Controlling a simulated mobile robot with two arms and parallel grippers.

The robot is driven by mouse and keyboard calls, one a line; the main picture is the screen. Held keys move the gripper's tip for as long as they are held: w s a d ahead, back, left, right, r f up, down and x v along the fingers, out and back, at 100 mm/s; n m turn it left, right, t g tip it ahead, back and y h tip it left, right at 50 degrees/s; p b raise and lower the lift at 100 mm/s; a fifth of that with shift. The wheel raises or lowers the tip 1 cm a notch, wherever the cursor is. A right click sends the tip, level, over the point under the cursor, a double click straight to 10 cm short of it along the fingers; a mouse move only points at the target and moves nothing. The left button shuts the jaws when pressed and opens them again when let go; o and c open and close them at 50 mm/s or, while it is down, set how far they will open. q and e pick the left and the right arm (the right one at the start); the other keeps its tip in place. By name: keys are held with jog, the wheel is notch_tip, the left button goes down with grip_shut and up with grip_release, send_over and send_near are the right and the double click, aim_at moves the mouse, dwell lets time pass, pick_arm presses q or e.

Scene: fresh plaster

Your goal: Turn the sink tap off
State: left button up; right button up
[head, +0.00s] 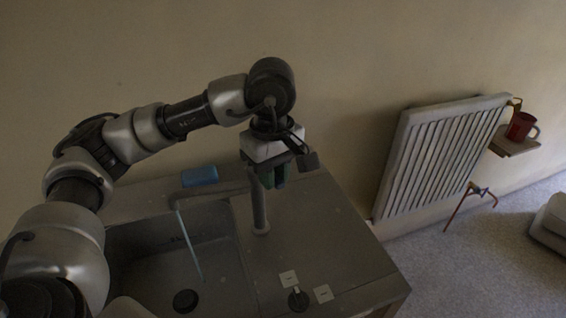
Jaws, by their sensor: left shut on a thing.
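The sink tap has a grey post (260,212) on the counter, and its spout (212,192) reaches left over the basin. A thin pale blue stream of water (189,245) runs from the spout down into the basin. A dark round knob (298,299) sits on the counter front, with two small white labels beside it, too small to read. My right gripper is not in view.
The sink basin (150,240) lies left of the post, with a dark drain in it. A blue block (200,175) lies behind the basin. The counter (325,235) is clear on the right. A white radiator (440,155) and a shelf with a red mug (520,126) are at right.

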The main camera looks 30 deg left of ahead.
pick_arm(q)
jog(key=shift+s+a+f+m, duration=0.1)
jog(key=shift+s+a+m, duration=0.15)
jog(key=shift+m, duration=0.25)
jog(key=shift+s, duration=0.1)
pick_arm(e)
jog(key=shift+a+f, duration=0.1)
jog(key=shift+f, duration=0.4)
pick_arm(q)
jog(key=m+b, duration=0.1)
jog(key=s+m+b, duration=0.1)
jog(key=shift+a+m, duration=0.3)
jog(key=shift+a, duration=0.05)
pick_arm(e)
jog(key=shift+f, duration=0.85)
pick_arm(q)
jog(key=o, duration=0.7)
jog(key=shift+o, duration=0.2)
jog(key=shift+r, duration=0.2)
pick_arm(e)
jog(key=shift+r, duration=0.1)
